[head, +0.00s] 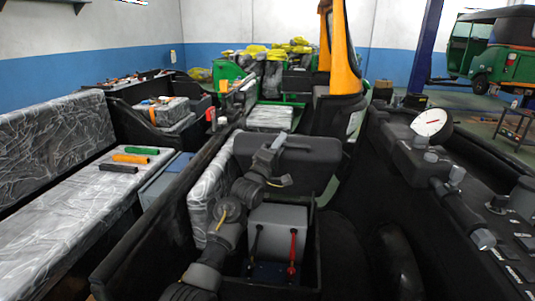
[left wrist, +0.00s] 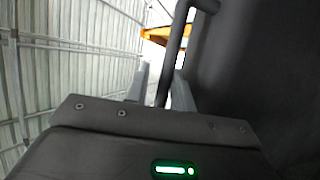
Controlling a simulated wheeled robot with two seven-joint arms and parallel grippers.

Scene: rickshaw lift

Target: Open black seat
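The black seat (head: 306,158) stands tilted up in the middle of the head view. Below it a grey box (head: 278,228) with a red and a black lever-like part shows in an open compartment. My left arm rises in front of the compartment, and its gripper (head: 279,150) is at the seat's near face. In the left wrist view, the two fingers of the left gripper (left wrist: 160,88) stand apart on either side of a dark bar (left wrist: 174,50). Whether they clamp it is unclear. The seat's dark surface (left wrist: 265,70) fills the right. My right gripper is not in view.
A wrapped grey bench (head: 60,225) with small coloured bars on it lies left. A dark panel with a white gauge (head: 430,122) and a handlebar grip stands right. An orange upright (head: 345,55) rises behind the seat. A green vehicle (head: 498,60) is far right.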

